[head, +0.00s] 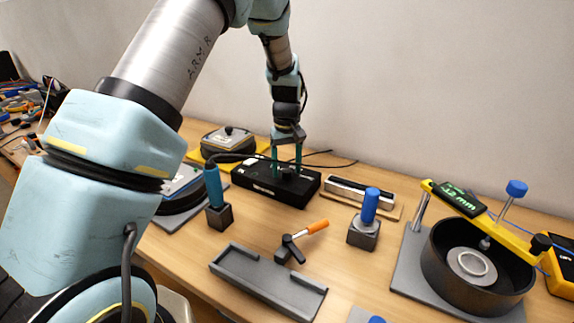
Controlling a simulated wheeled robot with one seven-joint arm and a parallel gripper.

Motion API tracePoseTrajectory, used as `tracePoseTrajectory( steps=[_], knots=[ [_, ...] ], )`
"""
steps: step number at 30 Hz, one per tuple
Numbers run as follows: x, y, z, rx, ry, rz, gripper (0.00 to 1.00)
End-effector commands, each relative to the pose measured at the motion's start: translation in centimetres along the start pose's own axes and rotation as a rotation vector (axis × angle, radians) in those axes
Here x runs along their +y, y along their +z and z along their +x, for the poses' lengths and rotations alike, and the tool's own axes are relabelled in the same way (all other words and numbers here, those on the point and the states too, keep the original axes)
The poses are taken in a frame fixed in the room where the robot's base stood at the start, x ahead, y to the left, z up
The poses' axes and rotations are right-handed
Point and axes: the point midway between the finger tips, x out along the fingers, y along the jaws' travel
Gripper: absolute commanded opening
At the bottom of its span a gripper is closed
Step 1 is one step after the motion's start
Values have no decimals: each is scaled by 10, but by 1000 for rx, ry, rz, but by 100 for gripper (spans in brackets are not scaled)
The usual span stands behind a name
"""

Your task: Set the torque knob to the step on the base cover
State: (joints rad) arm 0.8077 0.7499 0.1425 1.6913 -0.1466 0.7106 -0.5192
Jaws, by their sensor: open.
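My gripper (287,170) is open above a black box (255,184) at the middle of the bench, with its teal fingers pointing down. A small dark knob (287,171) on the box's top lies between the fingers; whether they touch it cannot be told. The knob's setting and any markings are too small to read. A round grey and black unit (228,137) stands behind on a yellow-edged mat. Another round unit (180,184) with a pale top is partly hidden by my arm. Which one bears the base cover is not clear, and no step mark is readable.
A blue-handled driver (213,186) stands in a dark holder, its cord running toward the box. An orange-handled lever (316,227), a grey tray (268,280) and a blue-handled block (370,208) stand in front. A yellow gauge (487,219) spans a black bowl at right.

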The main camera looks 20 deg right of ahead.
Motion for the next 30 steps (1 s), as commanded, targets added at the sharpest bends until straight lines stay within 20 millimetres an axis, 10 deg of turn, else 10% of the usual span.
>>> tracePoseTrajectory(
  steps=[6, 24, 30],
  knots=[
    [0, 0, 0, 0, 0, 0, 68],
    [0, 0, 0, 0, 0, 0, 0],
    [0, 0, 0, 0, -1, 0, 0]
  ],
)
